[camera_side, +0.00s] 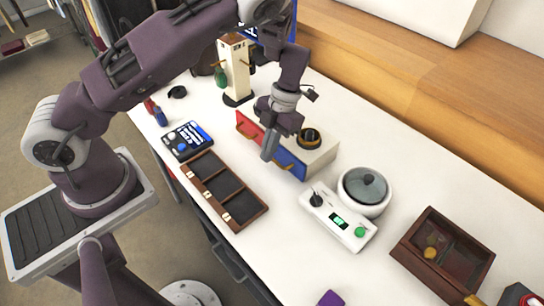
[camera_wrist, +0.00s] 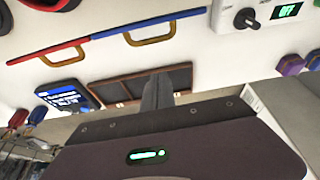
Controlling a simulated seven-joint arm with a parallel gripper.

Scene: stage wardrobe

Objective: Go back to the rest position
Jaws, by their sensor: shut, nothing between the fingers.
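My gripper (camera_side: 270,146) is shut and empty. It hangs above the white table, in front of a small cabinet (camera_side: 318,157) with a red drawer front and a blue drawer front. In the wrist view its closed fingers (camera_wrist: 158,92) point toward the dark compartment tray (camera_wrist: 118,87). The red drawer front (camera_wrist: 45,54) and blue drawer front (camera_wrist: 150,24) show their brass handles there. Whether the fingertips touch anything cannot be told, but they appear clear of the table.
A wooden compartment tray (camera_side: 262,207) lies near the front edge. A control box (camera_side: 338,219) with a knob and a lidded pot (camera_side: 365,187) stand to the right, with a wooden box (camera_side: 405,251) beyond. A white stand (camera_side: 235,68) rises behind my gripper. A tablet-like panel (camera_side: 180,151) lies left.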

